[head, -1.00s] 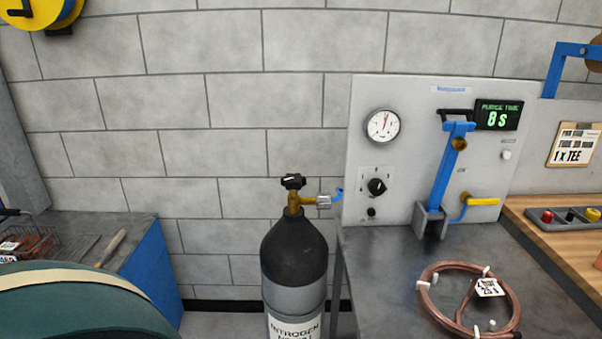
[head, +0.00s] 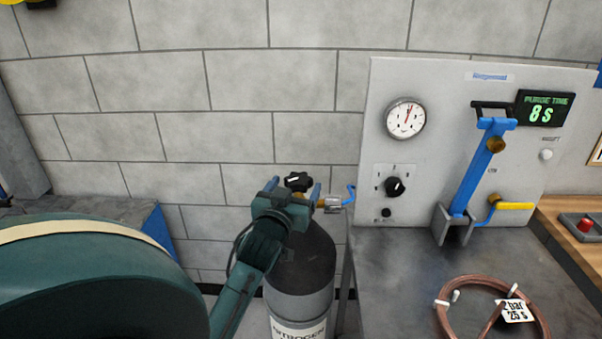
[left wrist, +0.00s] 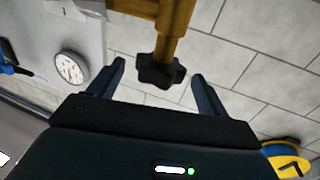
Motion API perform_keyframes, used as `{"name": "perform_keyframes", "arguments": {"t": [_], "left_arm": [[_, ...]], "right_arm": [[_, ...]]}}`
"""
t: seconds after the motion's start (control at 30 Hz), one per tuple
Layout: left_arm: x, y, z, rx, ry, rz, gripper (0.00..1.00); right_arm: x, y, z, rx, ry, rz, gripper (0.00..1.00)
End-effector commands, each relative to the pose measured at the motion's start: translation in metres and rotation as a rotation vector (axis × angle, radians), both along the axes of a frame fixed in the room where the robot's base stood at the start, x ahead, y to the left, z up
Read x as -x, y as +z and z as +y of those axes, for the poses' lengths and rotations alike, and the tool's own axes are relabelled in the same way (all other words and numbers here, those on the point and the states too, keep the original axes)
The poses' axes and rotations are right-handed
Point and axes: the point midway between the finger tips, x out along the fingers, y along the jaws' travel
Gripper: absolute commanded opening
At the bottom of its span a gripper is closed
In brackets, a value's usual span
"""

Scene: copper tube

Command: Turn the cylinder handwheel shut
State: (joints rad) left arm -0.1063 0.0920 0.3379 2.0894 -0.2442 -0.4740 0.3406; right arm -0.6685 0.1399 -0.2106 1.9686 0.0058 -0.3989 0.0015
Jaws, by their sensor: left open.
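The black handwheel (head: 298,181) sits on top of the brass valve of the dark nitrogen cylinder (head: 300,262). My left gripper (head: 296,187) is at the valve, its blue fingers open on either side of the handwheel in the head view. In the left wrist view the handwheel (left wrist: 160,72) lies between the two open fingertips (left wrist: 158,75), with a visible gap to each finger. The brass valve body (left wrist: 172,20) shows beyond it. My gripper and forearm hide part of the valve and the cylinder's shoulder. My right gripper is not in view.
A metal connector (head: 332,204) with a blue hose leaves the valve to the right. The grey panel (head: 440,90) carries a gauge (head: 405,118), a knob and a display reading 8 s. A copper coil (head: 450,310) lies on the grey bench beside the cylinder.

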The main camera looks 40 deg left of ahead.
Motion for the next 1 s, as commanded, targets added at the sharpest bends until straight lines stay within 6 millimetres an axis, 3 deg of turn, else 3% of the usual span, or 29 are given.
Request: {"name": "perform_keyframes", "arguments": {"t": [0.1,0.3,0.67,1.0], "left_arm": [[-0.021,0.002,0.009,-0.001,-0.001,-0.002,0.78],[-0.040,0.000,0.018,0.000,-0.002,0.000,0.78],[-0.045,0.000,0.020,0.000,-0.002,-0.001,0.78],[-0.044,-0.001,0.020,0.000,-0.002,0.000,0.51]], "right_arm": [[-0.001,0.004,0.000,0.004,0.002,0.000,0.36],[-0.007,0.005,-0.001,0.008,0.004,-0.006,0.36],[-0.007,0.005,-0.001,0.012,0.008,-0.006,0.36],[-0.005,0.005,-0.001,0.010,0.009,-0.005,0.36]]}}
